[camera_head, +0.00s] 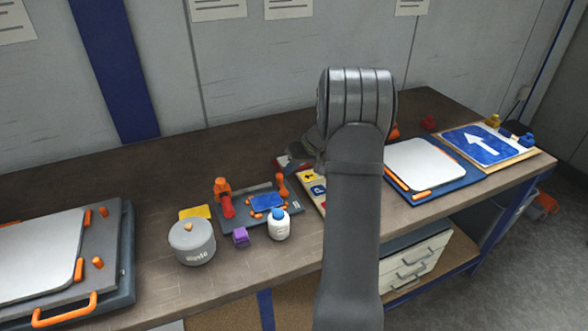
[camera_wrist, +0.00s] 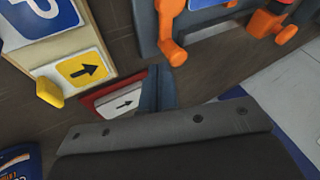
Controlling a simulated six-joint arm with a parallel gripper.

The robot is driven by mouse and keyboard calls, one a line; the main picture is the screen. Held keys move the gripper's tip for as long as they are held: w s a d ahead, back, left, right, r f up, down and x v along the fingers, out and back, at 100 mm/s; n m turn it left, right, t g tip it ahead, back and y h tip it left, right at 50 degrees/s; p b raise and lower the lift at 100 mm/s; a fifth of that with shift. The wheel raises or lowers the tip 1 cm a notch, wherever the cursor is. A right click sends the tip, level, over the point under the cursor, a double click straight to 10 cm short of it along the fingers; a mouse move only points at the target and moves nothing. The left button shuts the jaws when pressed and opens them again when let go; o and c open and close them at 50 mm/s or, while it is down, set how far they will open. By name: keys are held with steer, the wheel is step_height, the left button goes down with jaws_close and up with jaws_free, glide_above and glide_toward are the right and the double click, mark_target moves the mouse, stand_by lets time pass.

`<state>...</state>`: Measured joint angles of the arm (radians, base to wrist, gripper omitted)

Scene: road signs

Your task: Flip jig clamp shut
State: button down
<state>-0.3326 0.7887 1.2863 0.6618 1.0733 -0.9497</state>
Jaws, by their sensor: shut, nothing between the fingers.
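The jig is a grey-blue plate (camera_head: 238,222) on the bench, with a small blue sign (camera_head: 268,202) lying in it. At its back left stands an orange clamp (camera_head: 222,186) with a red handle (camera_head: 228,207) towards the front. An orange lever (camera_head: 282,186) is at its right edge. In the wrist view this lever (camera_wrist: 172,35) hangs over the jig edge (camera_wrist: 146,25), and the orange clamp (camera_wrist: 268,22) is at upper right, partly cut off. My gripper (camera_wrist: 157,88) is shut and empty, beside the jig and apart from the lever. My arm hides much of it in the head view.
A grey waste pot (camera_head: 192,243), purple block (camera_head: 240,237) and white bottle (camera_head: 279,226) crowd the jig's front. A yellow card (camera_head: 195,212) lies left.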

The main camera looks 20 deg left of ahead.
steer(key=shift+a, duration=0.3)
stand_by(0.5)
steer(key=w+d, duration=0.1)
steer(key=w+d+r, duration=0.1)
steer(key=w, duration=0.1)
steer(key=shift+w+d+r, duration=0.25)
steer(key=shift+d+r, duration=0.05)
steer(key=shift+d, duration=0.1)
steer(key=v, duration=0.9)
